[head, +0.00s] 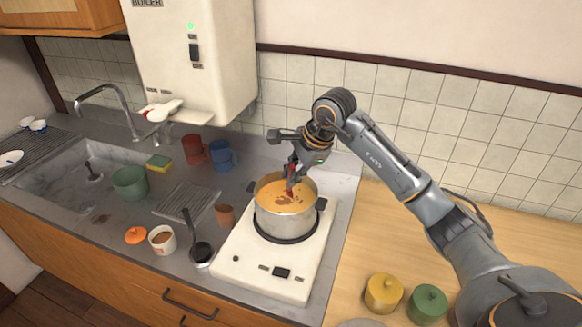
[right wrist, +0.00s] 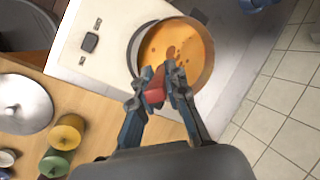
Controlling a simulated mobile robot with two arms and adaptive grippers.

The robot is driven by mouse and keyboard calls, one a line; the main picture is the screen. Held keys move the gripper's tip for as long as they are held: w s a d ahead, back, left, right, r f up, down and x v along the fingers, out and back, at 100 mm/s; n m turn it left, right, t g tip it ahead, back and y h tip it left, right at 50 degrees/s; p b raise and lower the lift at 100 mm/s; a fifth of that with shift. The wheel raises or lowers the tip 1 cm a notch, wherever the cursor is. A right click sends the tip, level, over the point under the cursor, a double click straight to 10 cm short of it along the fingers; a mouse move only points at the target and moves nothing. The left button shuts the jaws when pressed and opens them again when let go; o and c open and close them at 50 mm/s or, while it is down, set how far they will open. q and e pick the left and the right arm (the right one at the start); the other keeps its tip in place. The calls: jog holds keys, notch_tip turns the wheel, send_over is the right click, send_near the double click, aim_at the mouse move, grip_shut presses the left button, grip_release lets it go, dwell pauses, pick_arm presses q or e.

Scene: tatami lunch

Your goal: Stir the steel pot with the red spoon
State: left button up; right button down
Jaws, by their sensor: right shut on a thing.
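The steel pot (head: 285,219) stands on the white burner unit, with orange soup and darker bits in it. It also shows in the right wrist view (right wrist: 207,68). My right gripper (head: 291,176) is above the pot, shut on the red spoon (head: 290,188). In the right wrist view the red handle (right wrist: 154,92) sits between the fingertips (right wrist: 163,78) over the soup. The spoon's lower end goes down into the soup and is hidden there. My left gripper is not in view.
The white burner (head: 238,251) is on the grey counter. Yellow (head: 383,293) and green (head: 427,304) lidded pots are on the wooden top at right. The boiler (head: 195,60) hangs behind.

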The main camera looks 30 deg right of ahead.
aim_at(288, 194)
jog(key=shift+w+d+f+b, duration=0.2)
jog(key=shift+f+b, duration=0.25)
jog(key=shift+f, duration=0.15)
jog(key=shift+w+d+f+b, duration=0.1)
jog(key=shift+w+f+b, duration=0.1)
jog(key=shift+f+b, duration=0.3)
jog(key=f+b, duration=0.1)
jog(key=w+f+b, duration=0.1)
jog(key=f, duration=0.1)
jog(key=shift+w+d, duration=0.1)
jog(key=shift+w+d+f+b, duration=0.15)
jog(key=shift+w+f+b, duration=0.3)
jog(key=shift+f+b, duration=0.5)
jog(key=shift+w+d+f+b, duration=0.1)
jog(key=shift+w+f+b, duration=0.3)
jog(key=shift+f+b, duration=0.55)
jog(key=shift+w+d+f+b, duration=0.15)
jog(key=shift+w+f+b, duration=0.3)
jog(key=shift+f+b, duration=0.5)
jog(key=shift+f, duration=0.2)
jog(key=shift+w+a, duration=0.1)
